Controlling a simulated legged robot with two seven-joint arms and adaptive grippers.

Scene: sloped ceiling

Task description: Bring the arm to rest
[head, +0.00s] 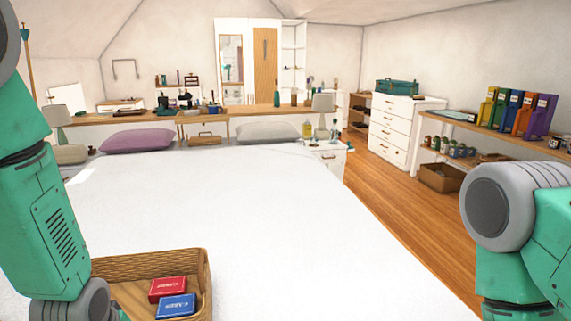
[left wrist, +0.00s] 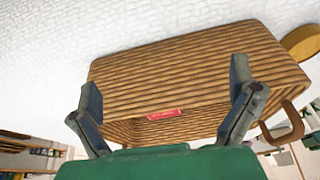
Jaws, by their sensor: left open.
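My left arm (head: 50,215) comes down the left side of the head view; its gripper is out of that view. In the left wrist view the left gripper (left wrist: 164,100) is open. Its fingers are spread in front of the wall of a brown woven basket (left wrist: 195,65), with nothing seen held; I cannot tell whether they touch it. The basket (head: 150,264) sits on the white bed at lower left in the head view. It holds a red box (head: 168,289) and a blue box (head: 176,306). My right arm (head: 520,225) is at the right edge; its gripper is out of view.
The white bed (head: 260,215) fills the middle and is mostly clear. A nightstand (head: 327,163) with bottles and a lamp stands at its far right corner. A shelf (head: 500,138) with coloured binders lines the right wall. Wooden floor (head: 420,225) lies between.

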